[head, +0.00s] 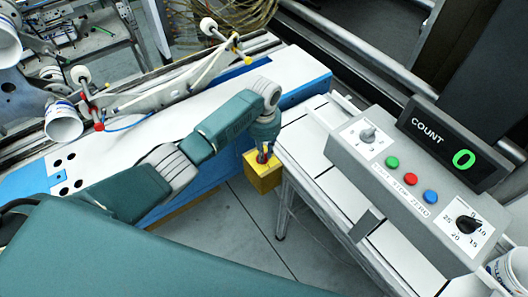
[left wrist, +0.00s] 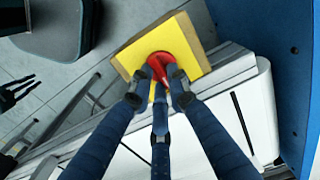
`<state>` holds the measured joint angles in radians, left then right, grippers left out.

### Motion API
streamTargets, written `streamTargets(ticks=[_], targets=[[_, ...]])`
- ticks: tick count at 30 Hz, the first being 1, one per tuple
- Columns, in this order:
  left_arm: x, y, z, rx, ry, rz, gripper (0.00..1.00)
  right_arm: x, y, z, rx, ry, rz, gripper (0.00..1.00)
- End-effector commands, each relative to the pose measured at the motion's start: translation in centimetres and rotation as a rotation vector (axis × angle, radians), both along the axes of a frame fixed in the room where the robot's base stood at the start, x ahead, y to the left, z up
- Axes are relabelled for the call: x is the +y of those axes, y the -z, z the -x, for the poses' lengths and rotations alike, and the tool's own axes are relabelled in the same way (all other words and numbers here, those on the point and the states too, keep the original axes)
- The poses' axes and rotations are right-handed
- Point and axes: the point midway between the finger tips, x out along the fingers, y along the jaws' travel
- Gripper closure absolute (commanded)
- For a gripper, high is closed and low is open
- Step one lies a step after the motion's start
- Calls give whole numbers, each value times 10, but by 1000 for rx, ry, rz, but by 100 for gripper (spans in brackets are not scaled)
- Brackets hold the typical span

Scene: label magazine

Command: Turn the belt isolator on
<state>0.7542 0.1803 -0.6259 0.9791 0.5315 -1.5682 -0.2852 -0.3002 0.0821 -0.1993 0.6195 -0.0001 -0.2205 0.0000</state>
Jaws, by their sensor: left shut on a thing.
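The belt isolator is a yellow box (head: 262,178) with a red knob on its face, at the end of the blue and white conveyor in the head view. In the left wrist view the yellow plate (left wrist: 190,38) and the red knob (left wrist: 160,62) show clearly. My left gripper (head: 264,153) reaches down onto the isolator. In the left wrist view its dark blue fingers (left wrist: 158,82) close around the red knob. The fingers cover part of the knob, and I cannot read any position marks. My right gripper is not in the head view.
A grey control box (head: 405,170) with a selector knob, green, red and blue buttons and a dial stands at the right. Its COUNT display (head: 455,145) reads 0. The conveyor (head: 185,120) with its rail runs behind my left arm. Bare floor (head: 215,240) lies below the isolator.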

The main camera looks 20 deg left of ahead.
Motion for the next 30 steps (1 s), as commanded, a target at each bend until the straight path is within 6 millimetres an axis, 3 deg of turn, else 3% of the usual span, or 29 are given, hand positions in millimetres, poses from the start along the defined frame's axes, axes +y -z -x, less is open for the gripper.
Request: streamTargets(ticks=[11,30], targets=[[0,-2,1,-1,182,-1,100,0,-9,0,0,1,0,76],[1,-1,4,-3,782,0,100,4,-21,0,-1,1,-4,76]])
